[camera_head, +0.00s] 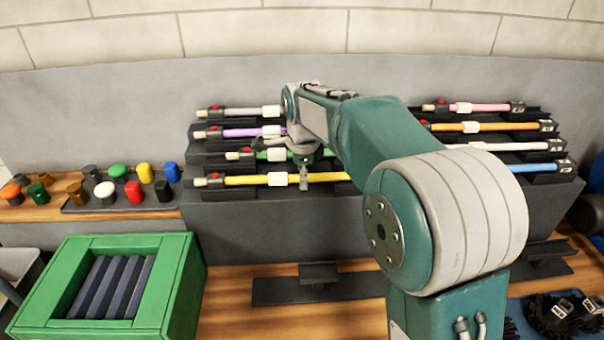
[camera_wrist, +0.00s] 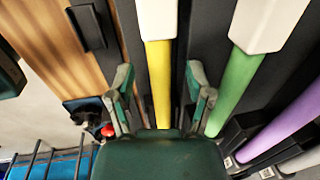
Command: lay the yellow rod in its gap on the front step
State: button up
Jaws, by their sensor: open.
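The yellow rod (camera_head: 245,180) lies along the left part of the front step (camera_head: 330,205) of the dark stepped rack, roughly level. It has a white collar (camera_head: 277,179) and a red-marked left end. My gripper (camera_head: 304,168) is over the rod, just right of the collar. In the wrist view my gripper (camera_wrist: 160,88) is open, with one finger on each side of the yellow rod (camera_wrist: 160,75) and visible space between fingers and rod. My arm hides the rod's right end in the head view.
A green rod (camera_wrist: 238,85) lies close beside the right finger, with a purple rod (camera_wrist: 285,125) beyond. A blue rod (camera_head: 535,168) lies on the front step's right part. A green crate (camera_head: 185,270), coloured caps (camera_head: 133,191) and a low dark stand (camera_head: 318,285) are nearby.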

notch_tip(320, 180, up, 11)
jog(key=s, duration=0.2)
jog(key=s+d+r+n+t, duration=0.1)
jog(key=s+d+r+n, duration=0.1)
jog(key=s+d+n, duration=0.45)
jog(key=s+d+f+n+t, duration=0.1)
jog(key=s+f+n, duration=0.4)
jog(key=s, duration=0.6)
jog(key=s+d+f+n+t, duration=0.1)
jog(key=s+d+f+n, duration=0.2)
jog(key=s+f+n, duration=0.3)
jog(key=s, duration=0.5)
jog(key=shift+s+d+f+t, duration=0.25)
jog(key=shift+d+f+t, duration=0.05)
jog(key=shift+d, duration=0.1)
jog(key=shift+n, duration=0.25)
